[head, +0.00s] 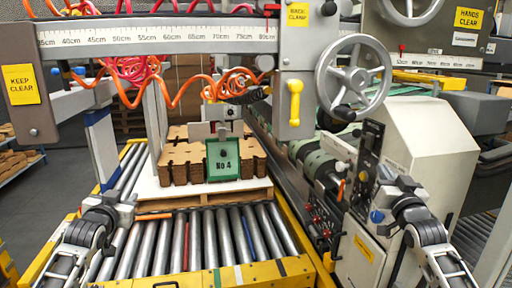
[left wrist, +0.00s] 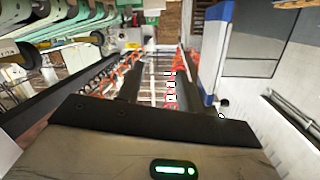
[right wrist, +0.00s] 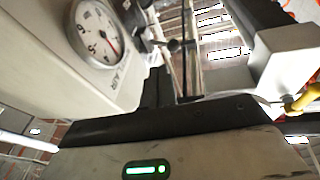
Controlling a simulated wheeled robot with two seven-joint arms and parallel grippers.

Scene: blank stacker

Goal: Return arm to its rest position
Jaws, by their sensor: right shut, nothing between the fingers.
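My left arm comes in at the lower left of the head view, its gripper (head: 122,204) over the left edge of the roller conveyor. In the left wrist view, the two dark fingers of this gripper (left wrist: 160,90) stand apart with nothing visible between them. My right arm comes in at the lower right, its gripper (head: 384,178) in front of the machine's control panel. In the right wrist view, the dark fingers of this gripper (right wrist: 162,88) are together and hold nothing.
Cut brown boards (head: 180,163) lie on a pallet on the roller conveyor (head: 190,240), behind a green No 4 block (head: 222,158). A handwheel (head: 353,76) and a ruled crossbeam (head: 160,36) hang above. A dial gauge (right wrist: 97,33) is close to my right wrist.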

